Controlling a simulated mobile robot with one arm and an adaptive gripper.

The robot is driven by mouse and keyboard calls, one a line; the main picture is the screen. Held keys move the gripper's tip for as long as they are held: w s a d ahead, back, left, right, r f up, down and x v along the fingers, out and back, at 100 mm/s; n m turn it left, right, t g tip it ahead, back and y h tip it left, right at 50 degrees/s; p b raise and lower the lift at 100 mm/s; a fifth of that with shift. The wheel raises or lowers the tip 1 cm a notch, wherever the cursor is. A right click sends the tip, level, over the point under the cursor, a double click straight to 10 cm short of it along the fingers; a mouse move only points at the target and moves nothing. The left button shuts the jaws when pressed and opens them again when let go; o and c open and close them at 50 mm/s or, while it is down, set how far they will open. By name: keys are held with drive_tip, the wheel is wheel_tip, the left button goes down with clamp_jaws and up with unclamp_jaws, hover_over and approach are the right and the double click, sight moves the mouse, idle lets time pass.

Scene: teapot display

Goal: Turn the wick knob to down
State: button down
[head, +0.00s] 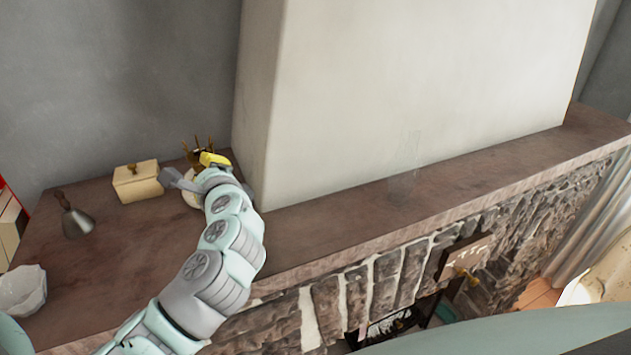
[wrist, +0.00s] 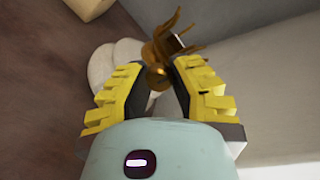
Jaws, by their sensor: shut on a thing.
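An oil lamp stands on the mantel shelf, with a pale round base (head: 191,199) and a brass burner with upright prongs (head: 196,148). In the wrist view the burner (wrist: 176,42) is at the top centre, with the pale base (wrist: 118,62) behind the left finger. The small round brass wick knob (wrist: 157,75) is between my fingertips. My gripper (wrist: 160,72) is shut on it; its yellow fingers reach in from both sides. In the head view my gripper (head: 207,165) is at the lamp, and my arm hides part of the base and the knob.
A cream lidded box (head: 138,184) is left of the lamp. A grey bell (head: 74,219) and a white faceted bowl (head: 22,290) are farther left. A pale chimney wall (head: 420,75) rises close behind on the right. A clear glass piece (head: 405,168) stands along the shelf.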

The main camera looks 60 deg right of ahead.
drive_tip(key=shift+f+n+b, duration=0.1)
drive_tip(key=shift+n+b, duration=0.2)
drive_tip(key=shift+n, duration=0.1)
drive_tip(key=c, duration=0.8)
unclamp_jaws()
drive_tip(key=shift+s, duration=0.1)
drive_tip(key=shift+v, duration=6)
